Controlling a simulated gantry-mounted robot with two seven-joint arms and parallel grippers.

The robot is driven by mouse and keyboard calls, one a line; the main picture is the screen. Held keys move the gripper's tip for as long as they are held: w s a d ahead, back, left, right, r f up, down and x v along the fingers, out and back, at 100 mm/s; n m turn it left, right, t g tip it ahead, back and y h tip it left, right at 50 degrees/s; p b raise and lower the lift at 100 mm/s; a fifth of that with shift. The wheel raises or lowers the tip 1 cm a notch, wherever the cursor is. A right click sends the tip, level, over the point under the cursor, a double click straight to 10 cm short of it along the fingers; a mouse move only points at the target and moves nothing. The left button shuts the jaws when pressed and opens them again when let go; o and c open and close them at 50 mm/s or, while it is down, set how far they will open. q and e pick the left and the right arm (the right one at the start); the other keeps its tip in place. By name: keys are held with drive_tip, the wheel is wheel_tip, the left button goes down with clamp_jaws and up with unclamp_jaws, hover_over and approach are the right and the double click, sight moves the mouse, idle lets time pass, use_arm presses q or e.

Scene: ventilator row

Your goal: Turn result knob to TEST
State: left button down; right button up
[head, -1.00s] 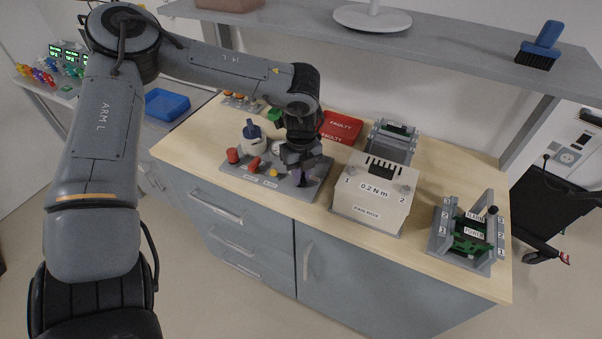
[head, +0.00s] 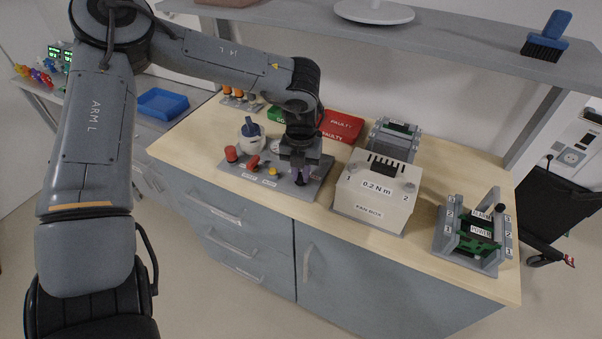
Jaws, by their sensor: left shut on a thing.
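A grey control panel (head: 240,172) lies near the front edge of the bench. It carries a red button (head: 231,153), a red lever-like part (head: 252,162), a small yellow knob (head: 272,171) and a dark purplish knob (head: 299,179) at its right end. My left gripper (head: 300,172) points down over that right end and is shut on the purplish knob, apparently the result knob. The gripper hides most of the knob, and the TEST mark cannot be read. My right gripper is not in view.
A white box marked 0.2 N m (head: 372,197) stands close to the right of the panel. A grey rack with green boards (head: 477,238) stands further right.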

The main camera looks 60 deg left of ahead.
sight(301, 176)
use_arm(q)
drive_tip(key=shift+m, duration=1.1)
drive_tip(key=c, duration=1.1)
unclamp_jaws()
drive_tip(key=shift+r, duration=0.1)
wheel_tip(301, 176, up, 11)
drive_tip(key=shift+f, duration=0.15)
